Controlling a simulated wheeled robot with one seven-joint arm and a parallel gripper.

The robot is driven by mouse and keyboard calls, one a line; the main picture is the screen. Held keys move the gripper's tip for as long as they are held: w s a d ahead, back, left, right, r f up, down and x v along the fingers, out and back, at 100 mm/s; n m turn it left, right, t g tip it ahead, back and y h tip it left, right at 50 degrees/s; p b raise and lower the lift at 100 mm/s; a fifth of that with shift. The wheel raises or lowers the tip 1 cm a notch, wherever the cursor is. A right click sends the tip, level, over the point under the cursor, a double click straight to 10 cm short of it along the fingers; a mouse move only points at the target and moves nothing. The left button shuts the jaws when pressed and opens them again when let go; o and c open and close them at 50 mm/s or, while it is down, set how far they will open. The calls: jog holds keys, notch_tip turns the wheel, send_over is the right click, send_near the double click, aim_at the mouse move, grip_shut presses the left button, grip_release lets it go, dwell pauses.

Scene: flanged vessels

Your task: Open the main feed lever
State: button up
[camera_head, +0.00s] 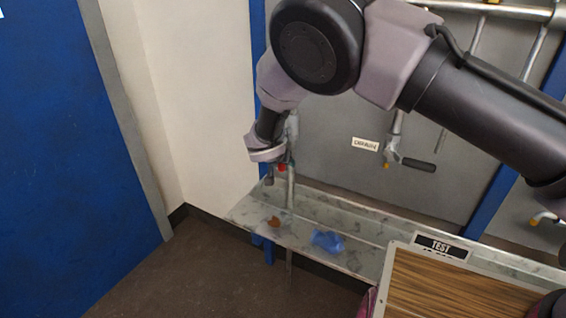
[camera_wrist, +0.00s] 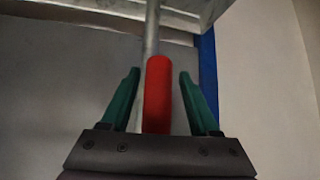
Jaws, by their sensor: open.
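A red lever handle (camera_wrist: 158,92) lies lengthwise between my gripper's green fingers in the wrist view, in front of a grey vertical pipe (camera_wrist: 152,28). My gripper (camera_wrist: 159,74) is open, with a visible gap on each side of the handle. How deep the handle sits between the fingers is hard to judge. In the head view a small bit of the red handle (camera_head: 282,168) shows beside my gripper (camera_head: 268,180), by the vertical pipe (camera_head: 291,190). My arm hides most of the valve there. No label for this lever is readable.
A black-handled lever (camera_head: 418,164) sits to the right, by a "DRAIN" label (camera_head: 365,144). Below is a marbled ledge (camera_head: 360,262) with a blue cloth-like item (camera_head: 327,240) and a small brown item (camera_head: 273,221). A wooden-topped surface (camera_head: 440,292) with a "TEST" sign (camera_head: 441,247) stands front right.

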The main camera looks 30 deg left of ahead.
jog(key=shift+s, duration=0.1)
jog(key=v, duration=1)
jog(key=shift+s+r, duration=0.25)
jog(key=shift+d, duration=0.1)
